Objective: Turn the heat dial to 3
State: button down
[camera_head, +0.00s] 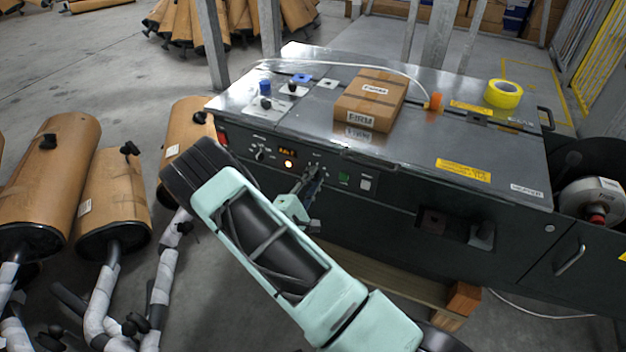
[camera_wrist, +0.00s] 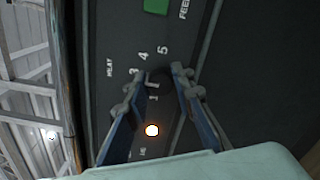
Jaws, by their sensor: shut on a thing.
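The heat dial (camera_wrist: 163,79) is a dark knob on the machine's dark front panel, beside the "HEAT" lettering in the wrist view. Printed numbers, among them 3, 4 and 5, stand around it. My gripper (camera_wrist: 160,82) has one finger on each side of the dial and is shut on it. Its fingers hide much of the knob, so I cannot tell which number it points to. In the head view my gripper (camera_head: 314,174) reaches the panel between the lit orange lamp (camera_head: 288,164) and the green button (camera_head: 343,178).
Another knob (camera_head: 261,153) and a small display (camera_head: 288,153) are to the left on the panel. A cardboard box (camera_head: 370,98) and a yellow tape roll (camera_head: 503,94) rest on the machine top (camera_head: 420,150).

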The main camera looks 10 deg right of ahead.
dwell(0.3)
jog(key=c, duration=1.7)
grip_release()
jog(key=shift+o, duration=0.2)
jog(key=v, duration=1.2)
